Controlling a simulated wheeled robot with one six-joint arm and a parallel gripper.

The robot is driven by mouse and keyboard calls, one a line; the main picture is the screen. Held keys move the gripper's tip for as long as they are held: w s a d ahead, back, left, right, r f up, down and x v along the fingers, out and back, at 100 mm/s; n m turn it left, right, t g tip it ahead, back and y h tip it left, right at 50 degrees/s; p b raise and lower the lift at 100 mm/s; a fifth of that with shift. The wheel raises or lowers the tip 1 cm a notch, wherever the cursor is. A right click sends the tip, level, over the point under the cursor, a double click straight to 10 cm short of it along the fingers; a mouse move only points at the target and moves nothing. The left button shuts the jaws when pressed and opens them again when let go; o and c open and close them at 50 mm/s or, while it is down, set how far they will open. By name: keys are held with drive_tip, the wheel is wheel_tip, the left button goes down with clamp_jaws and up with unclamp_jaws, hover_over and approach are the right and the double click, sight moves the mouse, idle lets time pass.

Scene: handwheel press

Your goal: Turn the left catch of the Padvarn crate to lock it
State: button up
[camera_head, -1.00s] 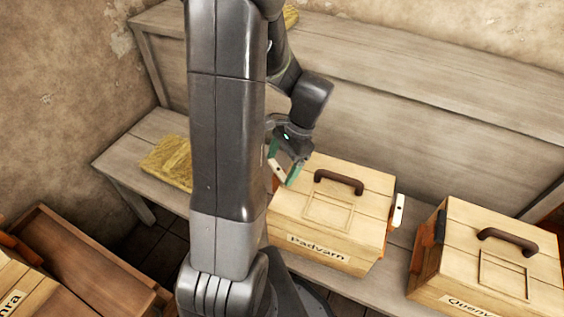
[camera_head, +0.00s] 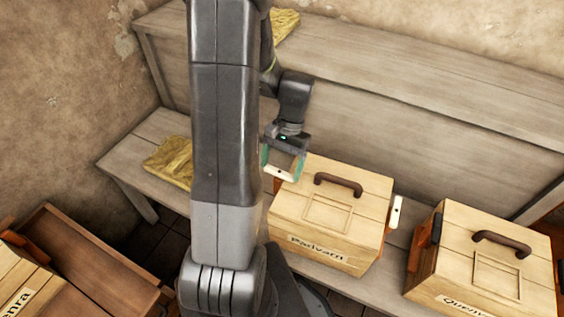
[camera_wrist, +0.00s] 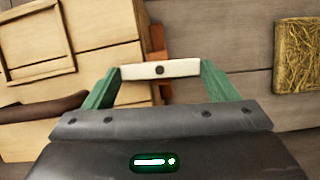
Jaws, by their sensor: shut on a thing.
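The Padvarn crate (camera_head: 337,215) is a pale wooden box with a brown handle and a name label, standing on the bench. Its left catch (camera_head: 279,173) is a white bar at the crate's upper left side. In the wrist view the left catch (camera_wrist: 185,68) spans between the two green fingers, with a dark pin at its middle and an orange mount behind it. My gripper (camera_head: 280,170) is shut on this catch, gripping it by its two ends. The right catch (camera_head: 396,211) is a white bar standing nearly upright on the crate's right side.
The Quenv... crate (camera_head: 490,262) stands to the right, a small gap away. Straw-coloured bundles (camera_head: 169,162) lie on the bench at left and on the upper ledge. Another crate (camera_head: 22,290) and a brown wooden box (camera_head: 85,262) are at lower left.

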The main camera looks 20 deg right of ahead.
drive_tip(key=shift+n, duration=0.6)
drive_tip(key=o, duration=0.9)
drive_tip(key=shift+o, duration=0.2)
drive_tip(key=p+v, duration=0.2)
drive_tip(key=v, duration=1.2)
drive_tip(key=shift+w+a, duration=0.3)
drive_tip(key=shift+f, duration=0.1)
drive_tip(key=x, duration=0.4)
drive_tip(key=b+x, duration=0.1)
drive_tip(key=x, duration=0.9)
drive_tip(key=shift+s+d+b, duration=0.25)
drive_tip(key=shift+b, duration=0.15)
